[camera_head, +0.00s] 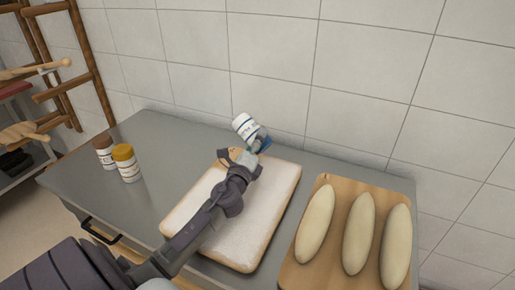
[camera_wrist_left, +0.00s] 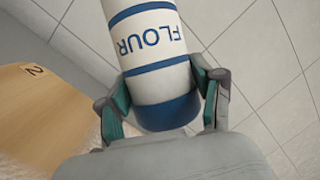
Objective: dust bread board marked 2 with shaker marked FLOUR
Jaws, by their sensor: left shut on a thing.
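The shaker marked FLOUR (camera_head: 245,126) is white with blue bands. My left gripper (camera_head: 258,146) is shut on it near its blue end and holds it tilted over the far edge of a board. In the left wrist view the word FLOUR reads upside down on the shaker (camera_wrist_left: 150,42), between the fingers of the gripper (camera_wrist_left: 164,103). The bread board marked 2 (camera_wrist_left: 45,95) shows bare wood by its number and white powder lower down. In the head view this board (camera_head: 262,222) is mostly covered in white, partly hidden by my arm. My right gripper is out of view.
A second wooden board (camera_head: 336,232) with three pale dough loaves lies to the right. A brown-capped jar (camera_head: 104,153) and a yellow-capped jar (camera_head: 126,164) stand at the left of the grey counter (camera_head: 165,150). A tiled wall rises close behind.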

